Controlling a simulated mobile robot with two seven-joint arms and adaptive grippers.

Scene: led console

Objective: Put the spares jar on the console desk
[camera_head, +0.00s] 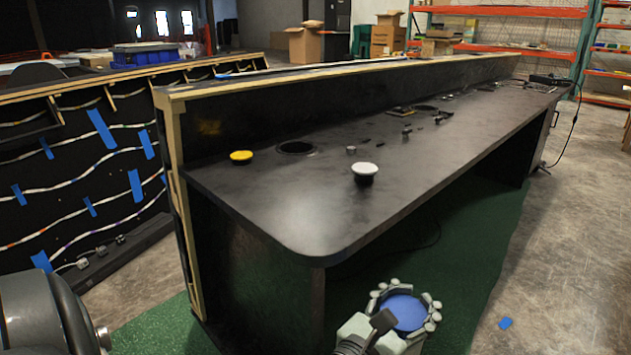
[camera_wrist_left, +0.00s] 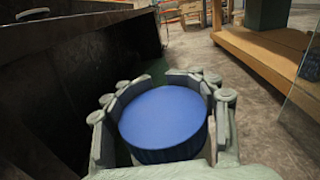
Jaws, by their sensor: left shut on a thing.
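The spares jar, seen as a round blue top (camera_head: 406,312), is in my left gripper (camera_head: 404,300) at the bottom of the head view. The jar is low, in front of the desk's near rounded corner and apart from it. In the left wrist view the blue top (camera_wrist_left: 163,118) fills the middle, with the finger links of my left gripper (camera_wrist_left: 165,105) closed around its sides. The black console desk (camera_head: 300,215) stretches from the near corner to the back right. My right gripper is not in view.
A white-topped jar (camera_head: 365,173) and a yellow-topped one (camera_head: 241,157) stand on the desk near a round hole (camera_head: 296,148). Small parts lie farther back. The near front of the desktop is bare. A raised wood-edged panel (camera_head: 330,95) runs along the desk's back.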

